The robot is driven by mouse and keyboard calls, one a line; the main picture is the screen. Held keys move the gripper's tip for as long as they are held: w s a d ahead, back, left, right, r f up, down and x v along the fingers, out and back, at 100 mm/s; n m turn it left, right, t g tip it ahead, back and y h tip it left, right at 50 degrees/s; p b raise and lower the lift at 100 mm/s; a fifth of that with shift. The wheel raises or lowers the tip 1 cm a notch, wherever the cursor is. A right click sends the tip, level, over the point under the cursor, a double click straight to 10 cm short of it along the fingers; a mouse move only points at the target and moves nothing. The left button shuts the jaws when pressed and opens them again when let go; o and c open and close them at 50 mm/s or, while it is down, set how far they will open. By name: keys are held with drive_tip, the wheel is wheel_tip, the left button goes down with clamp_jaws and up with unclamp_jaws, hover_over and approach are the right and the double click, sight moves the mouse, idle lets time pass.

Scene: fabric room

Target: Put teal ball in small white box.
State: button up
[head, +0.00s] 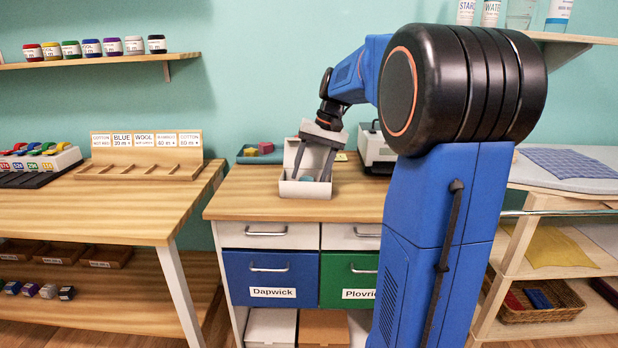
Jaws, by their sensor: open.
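The small white box (304,189) stands near the front edge of the wooden counter, with a raised white panel at its back. A small part of the teal ball (307,179) shows low inside the box, just above its front wall; the rest is hidden. My gripper (311,177) points down into the box. Its two dark fingers are open and spread, one on each side of the teal ball. I cannot tell whether either finger touches the ball or the box walls.
A teal tray (246,159) with coloured blocks lies behind the box to the left. A white-and-black device (377,148) stands to the right. The wooden counter (240,205) is clear left of the box. Drawers labelled Dapwick (270,279) and Plovric are shut below.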

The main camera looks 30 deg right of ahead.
drive_tip(key=v, duration=1)
drive_tip(key=shift+r, duration=0.3)
drive_tip(key=s+a+f+n+h, duration=0.1)
drive_tip(key=s+a+f, duration=0.2)
drive_tip(key=s+a, duration=0.45)
drive_tip(key=s+a+f+n+t+h, duration=0.1)
drive_tip(key=s+a+f+n, duration=0.1)
drive_tip(key=s+a+f, duration=0.4)
drive_tip(key=s+a+f+n+t+h, duration=0.1)
drive_tip(key=s+a+f+n+t, duration=0.1)
drive_tip(key=s+a+f, duration=0.4)
drive_tip(key=s+f+n, duration=0.1)
drive_tip(key=s+f, duration=0.4)
drive_tip(key=s, duration=0.3)
drive_tip(key=shift+s+f, duration=0.3)
drive_tip(key=shift+s, duration=0.05)
